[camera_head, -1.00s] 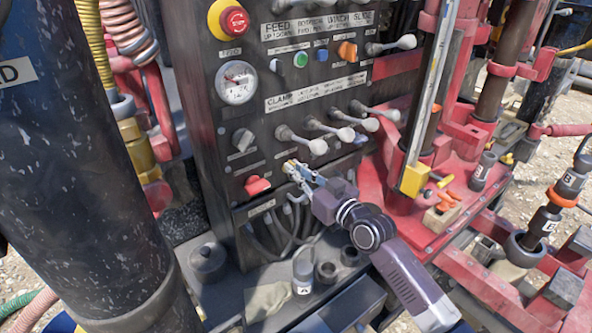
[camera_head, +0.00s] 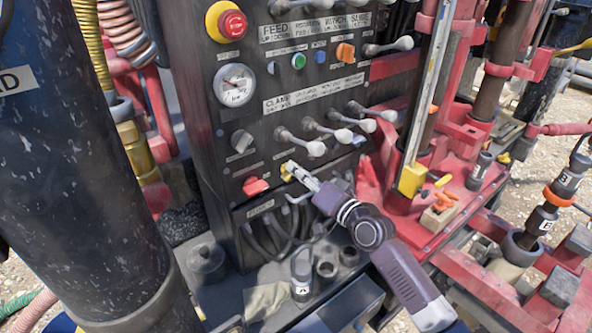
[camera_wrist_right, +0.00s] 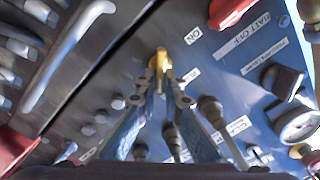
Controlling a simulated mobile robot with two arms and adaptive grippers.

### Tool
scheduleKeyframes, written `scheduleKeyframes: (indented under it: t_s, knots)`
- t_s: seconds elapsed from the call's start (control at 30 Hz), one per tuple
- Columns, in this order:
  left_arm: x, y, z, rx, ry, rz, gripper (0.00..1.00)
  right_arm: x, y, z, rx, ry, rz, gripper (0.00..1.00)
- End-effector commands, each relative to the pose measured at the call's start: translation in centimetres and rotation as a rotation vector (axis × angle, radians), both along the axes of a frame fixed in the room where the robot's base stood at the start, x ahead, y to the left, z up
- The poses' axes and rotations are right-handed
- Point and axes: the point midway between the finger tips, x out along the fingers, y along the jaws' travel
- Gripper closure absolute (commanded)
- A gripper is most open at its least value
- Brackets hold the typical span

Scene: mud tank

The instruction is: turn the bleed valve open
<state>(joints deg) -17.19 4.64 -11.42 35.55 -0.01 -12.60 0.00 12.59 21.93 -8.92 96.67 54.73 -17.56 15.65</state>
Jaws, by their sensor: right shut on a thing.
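The bleed valve appears as a small yellow handle (camera_head: 286,173) low on the dark control panel, to the right of a red knob. My right gripper (camera_head: 292,168) reaches it from the lower right, with its fingers close together at the handle. In the right wrist view the fingertips (camera_wrist_right: 165,84) are closed around the lower part of the yellow handle (camera_wrist_right: 160,60), whose top shows beyond them. The fingers hide part of the handle, and I cannot tell its turn angle. My left gripper is not in view.
A red knob (camera_head: 255,186), a black selector knob (camera_head: 241,141) and a pressure gauge (camera_head: 234,86) sit nearby on the panel. Several grey levers (camera_head: 316,148) stick out above my right gripper. A ledge with a cylinder (camera_head: 302,272) lies below. A dark column (camera_head: 85,180) fills the left.

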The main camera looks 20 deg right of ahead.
Motion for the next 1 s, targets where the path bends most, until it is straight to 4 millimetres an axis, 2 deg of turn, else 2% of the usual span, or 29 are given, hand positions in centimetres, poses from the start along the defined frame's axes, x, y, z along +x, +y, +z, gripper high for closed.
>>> scheduleKeyframes:
  t_s: [0.6,1.0]
  knots:
    - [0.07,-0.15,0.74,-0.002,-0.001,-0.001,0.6,0.13,-0.41,-0.66,0.519,0.189,-0.003,1.0]
    - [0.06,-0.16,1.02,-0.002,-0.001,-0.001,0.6,0.14,-0.44,-0.97,0.689,0.252,-0.002,1.0]
